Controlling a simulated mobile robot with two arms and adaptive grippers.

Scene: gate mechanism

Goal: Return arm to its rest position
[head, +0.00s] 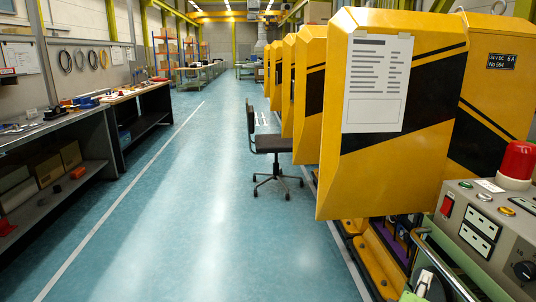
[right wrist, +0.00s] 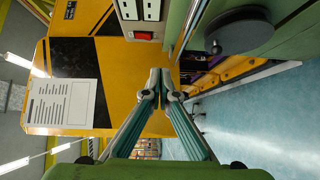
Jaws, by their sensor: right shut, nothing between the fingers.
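My right gripper (right wrist: 160,80) is shut and empty in the right wrist view, its two fingers meeting at the tips. A small part of it (head: 425,283) shows at the bottom right of the head view, below the control box. The yellow machine panel (head: 335,180) with a black stripe stands beyond it; it also shows in the right wrist view (right wrist: 60,55), turned sideways. The gripper tips appear in front of this panel, and I cannot tell the gap. My left gripper is not in view.
A grey control box (head: 470,215) with a red lamp (head: 517,162), switches and sockets stands at the right. A dark chair (head: 272,145) is on the blue floor (head: 190,220). A workbench (head: 60,125) runs along the left. The aisle between is mostly clear.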

